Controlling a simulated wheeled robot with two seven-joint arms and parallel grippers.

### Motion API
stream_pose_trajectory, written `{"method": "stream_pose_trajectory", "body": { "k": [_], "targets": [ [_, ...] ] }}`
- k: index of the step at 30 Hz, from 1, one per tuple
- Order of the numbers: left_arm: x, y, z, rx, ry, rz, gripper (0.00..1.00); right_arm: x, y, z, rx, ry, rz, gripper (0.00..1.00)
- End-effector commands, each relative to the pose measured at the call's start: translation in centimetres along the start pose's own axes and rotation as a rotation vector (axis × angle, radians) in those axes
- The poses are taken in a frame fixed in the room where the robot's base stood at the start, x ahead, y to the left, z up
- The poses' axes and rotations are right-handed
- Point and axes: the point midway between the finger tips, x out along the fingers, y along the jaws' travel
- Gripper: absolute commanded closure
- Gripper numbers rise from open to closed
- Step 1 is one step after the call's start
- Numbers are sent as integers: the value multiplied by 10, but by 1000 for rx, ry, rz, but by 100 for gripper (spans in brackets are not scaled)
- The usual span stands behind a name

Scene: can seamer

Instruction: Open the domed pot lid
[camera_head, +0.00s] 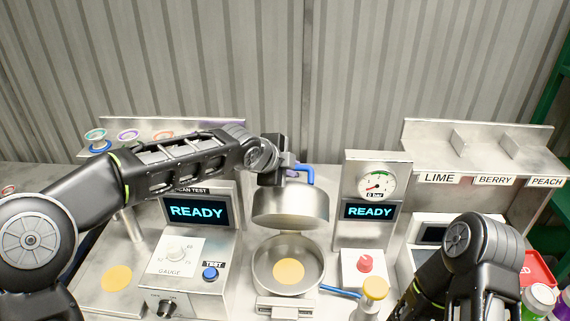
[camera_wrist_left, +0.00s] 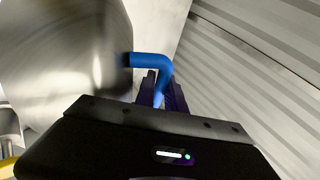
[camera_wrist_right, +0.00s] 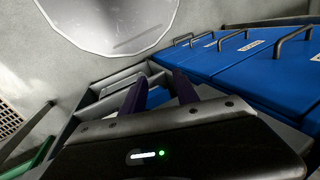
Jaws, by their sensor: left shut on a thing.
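The domed metal lid (camera_head: 291,207) is raised and tilted above the round metal pot (camera_head: 262,270), which shows an orange-yellow disc (camera_head: 288,271) inside. A blue handle (camera_head: 306,172) stands out from the lid. My left gripper (camera_head: 294,173) is shut on this handle. In the left wrist view the purple fingers (camera_wrist_left: 160,95) close around the blue handle (camera_wrist_left: 152,62), beside the lid's shiny surface (camera_wrist_left: 60,60). My right gripper (camera_wrist_right: 160,92) shows in the right wrist view, its purple fingers apart and nothing between them. It is hidden in the head view.
A can test panel (camera_head: 196,211) and a gauge panel (camera_head: 375,200) both read READY. A red knob (camera_head: 365,264) and a yellow-topped piece (camera_head: 375,288) stand right of the pot. Shelves labelled lime, berry and peach (camera_head: 490,180) are at right. Blue handled covers (camera_wrist_right: 235,55) lie near my right gripper.

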Motion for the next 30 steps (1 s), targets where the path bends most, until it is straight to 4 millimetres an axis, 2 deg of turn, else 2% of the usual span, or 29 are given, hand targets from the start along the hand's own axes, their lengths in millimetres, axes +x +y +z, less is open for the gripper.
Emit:
{"method": "stream_pose_trajectory", "body": {
  "k": [8,13,21,30],
  "targets": [
    [21,-20,9,-42,13,88,100,-17,-5,1,2,-6,4,64],
    [37,-25,15,-98,13,233,100,-32,-8,1,5,-12,9,64],
    [54,-25,21,-114,23,284,100,-33,-7,2,6,-14,11,64],
    [61,-28,25,-110,19,278,100,-32,-7,2,6,-13,11,64]
  ]
}}
